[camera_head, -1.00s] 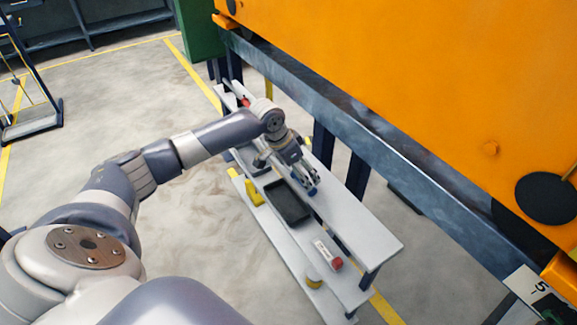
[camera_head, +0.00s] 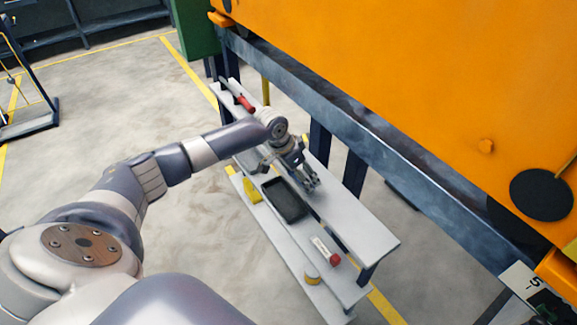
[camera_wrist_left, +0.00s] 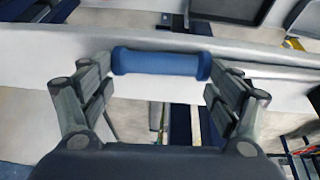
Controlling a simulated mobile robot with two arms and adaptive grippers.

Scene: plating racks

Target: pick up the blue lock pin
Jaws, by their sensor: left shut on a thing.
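The blue lock pin (camera_wrist_left: 161,62) is a short blue cylinder with darker blue ends. In the left wrist view it lies crosswise between the two fingers of my left gripper (camera_wrist_left: 160,75). The gripper is shut on it, one finger at each end. In the head view my left gripper (camera_head: 311,183) is over the grey upper shelf (camera_head: 350,228), right of the black tray. The pin is hard to make out there. Whether it still touches the shelf, I cannot tell. My right gripper is not in view.
The black tray (camera_head: 284,200) sits on the rack's lower shelf. A white block with a red end (camera_head: 334,258) lies nearer, and a red handle (camera_head: 245,103) lies at the far end. A yellow piece (camera_head: 252,191) is at left. A large orange machine (camera_head: 420,75) borders the right.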

